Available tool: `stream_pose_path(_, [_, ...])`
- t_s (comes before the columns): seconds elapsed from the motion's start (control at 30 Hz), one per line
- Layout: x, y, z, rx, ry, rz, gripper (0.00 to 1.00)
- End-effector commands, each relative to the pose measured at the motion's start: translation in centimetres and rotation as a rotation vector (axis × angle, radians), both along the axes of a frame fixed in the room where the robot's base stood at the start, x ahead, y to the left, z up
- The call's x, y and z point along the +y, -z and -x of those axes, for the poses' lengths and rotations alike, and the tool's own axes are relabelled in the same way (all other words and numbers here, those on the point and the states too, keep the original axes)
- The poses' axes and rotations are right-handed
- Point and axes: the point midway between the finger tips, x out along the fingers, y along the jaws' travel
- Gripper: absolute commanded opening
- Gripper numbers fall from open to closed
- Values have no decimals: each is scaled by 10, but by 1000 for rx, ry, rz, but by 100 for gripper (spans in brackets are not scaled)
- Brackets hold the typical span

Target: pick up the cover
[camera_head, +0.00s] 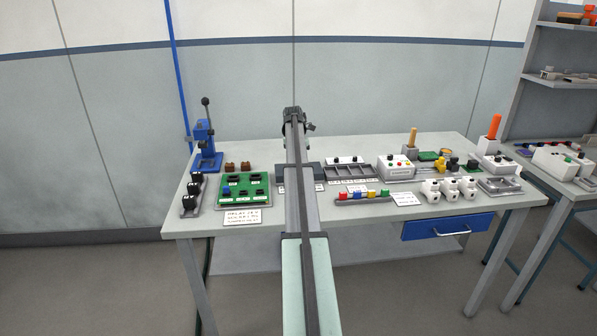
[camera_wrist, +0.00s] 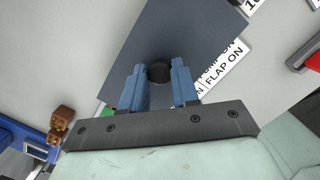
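The cover (camera_wrist: 195,30) is a flat dark grey plate with a round black knob (camera_wrist: 159,72), seen in the wrist view. My gripper (camera_wrist: 158,66) is over it, its two blue fingers apart on either side of the knob as seen from the wrist. A narrow gap seems to show beside the knob; whether a fingertip touches it I cannot tell. In the head view my arm hides the fingers and the knob, and dark edges of the cover (camera_head: 281,174) show beside the arm.
White labels (camera_wrist: 220,70) lie beside the cover, one reading "FLAP ON". A green board (camera_head: 262,191) stands left of my arm. A row of coloured blocks (camera_head: 365,194), a grey tray (camera_head: 348,161) and a white box (camera_head: 396,167) stand to the right. Two brown blocks (camera_wrist: 60,118) are at lower left.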

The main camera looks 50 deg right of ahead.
Motion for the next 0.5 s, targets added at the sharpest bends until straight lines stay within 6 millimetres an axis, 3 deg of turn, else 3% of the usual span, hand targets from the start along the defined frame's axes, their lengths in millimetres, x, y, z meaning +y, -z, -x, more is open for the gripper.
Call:
stream_pose_path(0.23, [0,0,0,0,0,0,5])
stream_pose_path(0.5, [0,-2,-1,-1,0,0,4])
